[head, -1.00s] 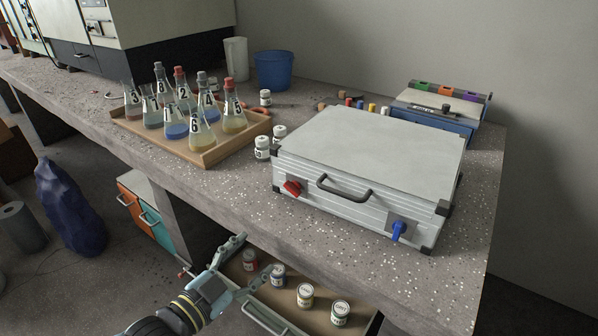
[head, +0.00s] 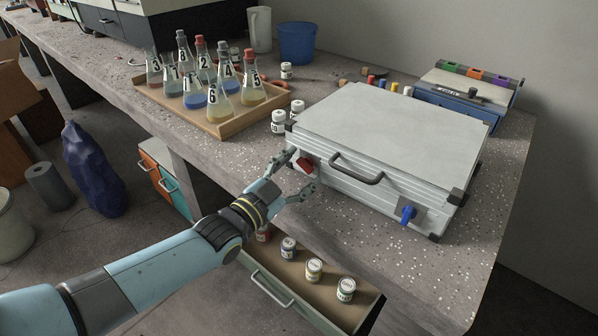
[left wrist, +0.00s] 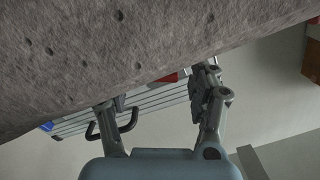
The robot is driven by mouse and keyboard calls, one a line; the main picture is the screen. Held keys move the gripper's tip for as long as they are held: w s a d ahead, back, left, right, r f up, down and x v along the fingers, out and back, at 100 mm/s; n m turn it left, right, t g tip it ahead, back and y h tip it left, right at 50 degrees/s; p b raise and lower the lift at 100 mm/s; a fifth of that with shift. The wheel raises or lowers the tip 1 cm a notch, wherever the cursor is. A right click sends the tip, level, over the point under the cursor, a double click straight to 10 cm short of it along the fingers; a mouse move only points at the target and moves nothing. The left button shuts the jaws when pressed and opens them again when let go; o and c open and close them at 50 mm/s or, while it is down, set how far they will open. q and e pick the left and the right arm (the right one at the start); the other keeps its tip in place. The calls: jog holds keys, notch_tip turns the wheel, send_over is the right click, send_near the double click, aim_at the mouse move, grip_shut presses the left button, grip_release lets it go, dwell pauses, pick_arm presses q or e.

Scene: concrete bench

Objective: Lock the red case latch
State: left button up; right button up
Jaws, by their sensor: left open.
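The silver case (head: 385,125) lies closed on the concrete bench. Its red latch (head: 306,165) is at the left of the front face and sits slanted, unlike the blue latch (head: 408,213) at the right, which points down. My left gripper (head: 303,170) is open in front of the red latch, one finger above it and one below right. I cannot tell whether they touch. In the left wrist view the red latch (left wrist: 168,78) shows partly between the open fingers (left wrist: 155,90), part hidden by the concrete. My right gripper is not in view.
A black handle (head: 357,170) sits between the latches. An open drawer (head: 318,300) with several small jars lies below my left arm. White jars (head: 279,122) and a tray (head: 222,129) of numbered flasks stand left of the case. The bench in front of the case is clear.

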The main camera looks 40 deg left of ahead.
pick_arm(q)
jog(key=shift+w, duration=0.15)
jog(key=c, duration=1.2)
jog(key=shift+o, duration=0.2)
jog(key=n+p, duration=0.1)
jog(key=n, duration=0.4)
jog(key=shift+d+n, duration=0.1)
jog(key=shift+n, duration=0.3)
jog(key=o, duration=1.2)
jog(key=shift+c, duration=0.2)
jog(key=s, duration=1.2)
jog(key=shift+a, duration=0.2)
